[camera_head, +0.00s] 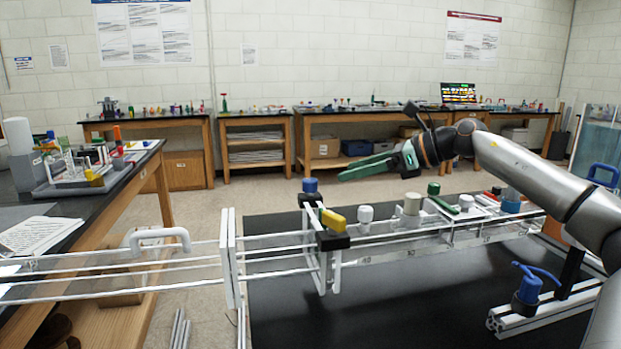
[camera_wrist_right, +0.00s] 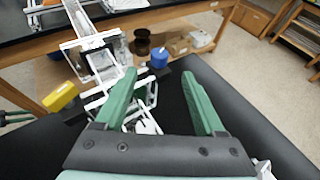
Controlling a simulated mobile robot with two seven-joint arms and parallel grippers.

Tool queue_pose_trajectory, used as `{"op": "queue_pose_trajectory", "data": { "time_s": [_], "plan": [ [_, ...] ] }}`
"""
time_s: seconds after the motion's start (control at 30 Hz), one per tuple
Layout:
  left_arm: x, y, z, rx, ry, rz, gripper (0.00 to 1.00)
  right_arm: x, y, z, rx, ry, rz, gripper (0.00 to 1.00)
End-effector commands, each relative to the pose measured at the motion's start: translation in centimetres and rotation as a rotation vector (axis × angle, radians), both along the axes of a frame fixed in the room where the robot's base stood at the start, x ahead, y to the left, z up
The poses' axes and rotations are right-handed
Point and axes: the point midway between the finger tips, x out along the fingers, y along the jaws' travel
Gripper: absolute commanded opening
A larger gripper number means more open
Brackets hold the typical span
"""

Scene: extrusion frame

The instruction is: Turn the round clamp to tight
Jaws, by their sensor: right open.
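A round blue knob (camera_head: 310,186) stands on a black clamp body on the white extrusion frame (camera_head: 380,232). In the right wrist view, the blue knob (camera_wrist_right: 159,57) lies ahead of my fingertips. A yellow lever handle (camera_head: 333,220) sits on a black clamp close by; it also shows in the right wrist view (camera_wrist_right: 60,97). I cannot tell for certain which is the round clamp, or its turn setting. My right gripper (camera_head: 352,172), with green fingers, is open and empty, above and to the right of the blue knob; it also shows in the right wrist view (camera_wrist_right: 158,80).
A white knob (camera_head: 366,214), a cream cylinder (camera_head: 412,204) and a green-topped part (camera_head: 433,188) stand along the rail to the right. A blue-handled clamp (camera_head: 530,288) sits at the lower right. The black tabletop (camera_head: 400,300) in front is mostly clear.

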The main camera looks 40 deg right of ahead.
Motion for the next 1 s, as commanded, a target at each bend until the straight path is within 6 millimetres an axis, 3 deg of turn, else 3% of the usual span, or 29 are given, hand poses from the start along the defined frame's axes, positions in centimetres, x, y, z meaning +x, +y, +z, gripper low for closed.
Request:
{"op": "queue_pose_trajectory", "data": {
  "time_s": [0.2,0.6,1.0],
  "plan": [
    [-0.5,1.1,2.1,0.012,0.001,0.024,0.5,3.2,1.7,-0.8,0.006,0.0,0.005,0.71],
    [-1.4,2.7,3.4,0.03,-0.001,0.056,0.5,8.0,3.8,-3.3,0.005,-0.003,0.001,0.71],
    [-1.4,3.2,3.5,0.035,-0.004,0.063,0.5,9.2,4.3,-4.2,0.001,-0.001,0.0,0.71]
  ]
}}
